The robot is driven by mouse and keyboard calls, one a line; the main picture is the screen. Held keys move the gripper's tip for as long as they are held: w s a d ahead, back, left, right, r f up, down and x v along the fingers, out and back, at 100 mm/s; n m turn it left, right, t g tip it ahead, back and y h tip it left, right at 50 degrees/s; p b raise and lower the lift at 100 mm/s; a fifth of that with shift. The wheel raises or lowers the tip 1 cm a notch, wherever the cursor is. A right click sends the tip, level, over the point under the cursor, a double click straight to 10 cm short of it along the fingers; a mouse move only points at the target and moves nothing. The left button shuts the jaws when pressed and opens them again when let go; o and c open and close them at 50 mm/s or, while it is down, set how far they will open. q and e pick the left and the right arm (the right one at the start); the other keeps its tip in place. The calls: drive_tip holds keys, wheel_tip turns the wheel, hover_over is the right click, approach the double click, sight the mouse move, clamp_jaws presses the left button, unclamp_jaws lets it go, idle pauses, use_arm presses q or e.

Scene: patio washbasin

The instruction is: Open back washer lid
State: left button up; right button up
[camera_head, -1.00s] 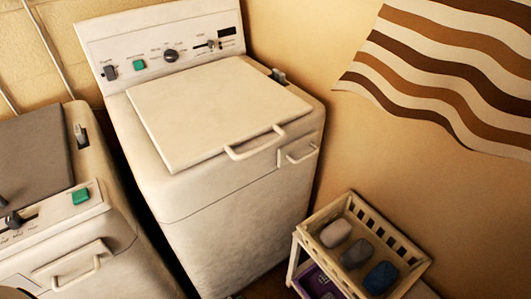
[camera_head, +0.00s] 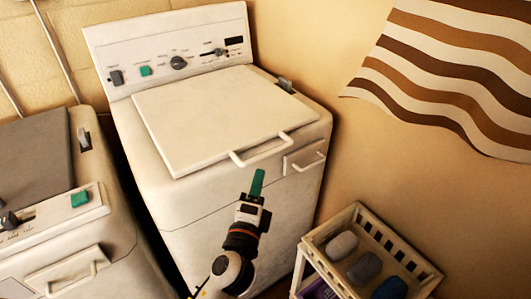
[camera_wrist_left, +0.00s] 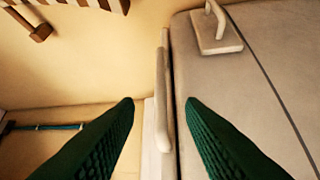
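The back washer (camera_head: 245,215) is a cream top-loader with its lid (camera_head: 205,115) lying shut on top. The lid's bar handle (camera_head: 262,150) sits at its front edge and also shows in the left wrist view (camera_wrist_left: 163,100). My left gripper (camera_head: 257,175) is in front of the washer, just below the handle in the head view. In the left wrist view its green fingers (camera_wrist_left: 160,102) are spread apart and empty, with the handle in line between them. Contact cannot be told. My right gripper is not in view.
A second washer (camera_head: 75,230) with a grey lid stands at the left front. A slatted rack (camera_head: 318,245) with several soap-like blocks stands at the lower right. A drawer handle (camera_head: 308,162) is right of the lid handle. A striped cloth (camera_head: 450,75) hangs on the right wall.

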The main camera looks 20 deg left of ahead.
sight(266, 152)
use_arm(q)
drive_tip(key=w, duration=0.3)
drive_tip(key=w+p, duration=0.1)
drive_tip(key=w, duration=0.2)
drive_tip(key=w+a+r, duration=0.1)
drive_tip(key=w, duration=0.2)
drive_tip(key=shift+w+r+p, duration=0.1)
drive_tip(key=shift+w+p, duration=0.2)
drive_tip(key=shift+p, duration=0.1)
drive_tip(key=shift+c, duration=0.3)
clamp_jaws()
